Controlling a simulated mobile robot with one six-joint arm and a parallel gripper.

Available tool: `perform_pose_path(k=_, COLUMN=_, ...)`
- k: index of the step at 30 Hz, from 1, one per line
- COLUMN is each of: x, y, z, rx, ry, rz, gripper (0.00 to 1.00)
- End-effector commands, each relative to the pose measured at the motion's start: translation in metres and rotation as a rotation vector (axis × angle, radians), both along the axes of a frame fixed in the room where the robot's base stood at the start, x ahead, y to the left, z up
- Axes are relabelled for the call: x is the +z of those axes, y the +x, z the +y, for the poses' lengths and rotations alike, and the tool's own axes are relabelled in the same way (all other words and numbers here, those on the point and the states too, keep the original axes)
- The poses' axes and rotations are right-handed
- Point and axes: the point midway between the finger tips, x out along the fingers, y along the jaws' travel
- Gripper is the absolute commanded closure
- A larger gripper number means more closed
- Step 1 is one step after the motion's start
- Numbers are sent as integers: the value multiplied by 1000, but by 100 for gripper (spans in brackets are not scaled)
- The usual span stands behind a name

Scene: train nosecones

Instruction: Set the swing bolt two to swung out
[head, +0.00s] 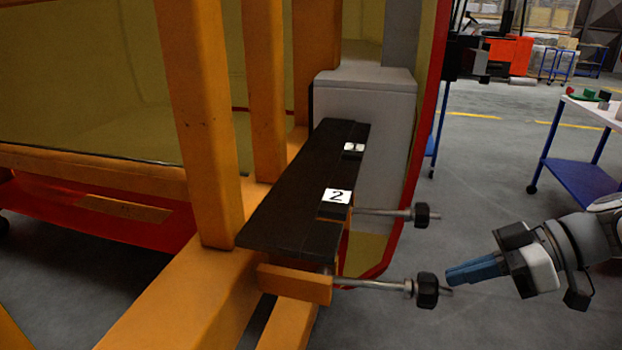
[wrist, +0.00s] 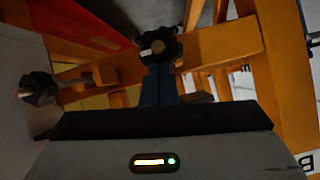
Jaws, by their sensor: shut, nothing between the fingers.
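Two swing bolts stick out to the right from the dark plate (head: 300,195) in the head view, each a metal rod with a black knob. The near bolt (head: 427,290) comes out beside an orange block; the far bolt (head: 422,214) is behind it. A white label "2" (head: 337,196) sits on the plate's right edge, and I cannot tell for sure which bolt it marks. My gripper (head: 449,276) has blue fingers, shut and empty, pointing at the near knob from the right. In the wrist view the fingers (wrist: 159,84) point at a star-shaped knob (wrist: 158,45); contact is unclear. The other knob (wrist: 38,89) is at left.
Orange frame posts (head: 200,120) stand left of the plate. A grey box (head: 372,100) and a red-edged shell are behind the bolts. A blue cart (head: 577,165) stands at right; the floor between is open.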

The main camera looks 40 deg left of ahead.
Motion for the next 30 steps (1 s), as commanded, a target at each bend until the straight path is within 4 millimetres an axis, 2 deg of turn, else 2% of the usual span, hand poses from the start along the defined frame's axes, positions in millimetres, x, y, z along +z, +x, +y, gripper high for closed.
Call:
perform_pose_path(k=1, x=-9, y=-1, z=1, rx=5, ry=0, rz=0, gripper=100)
perform_pose_path(k=3, x=-13, y=-1, z=1, rx=10, ry=-1, rz=0, gripper=100)
perform_pose_path(k=13, x=-25, y=-4, z=3, rx=22, ry=-8, rz=7, gripper=100)
perform_pose_path(k=25, x=-27, y=-3, z=5, rx=24, ry=-9, rz=9, gripper=100)
perform_pose_path(k=30, x=-13, y=-2, z=7, rx=23, ry=-6, rz=4, gripper=100)
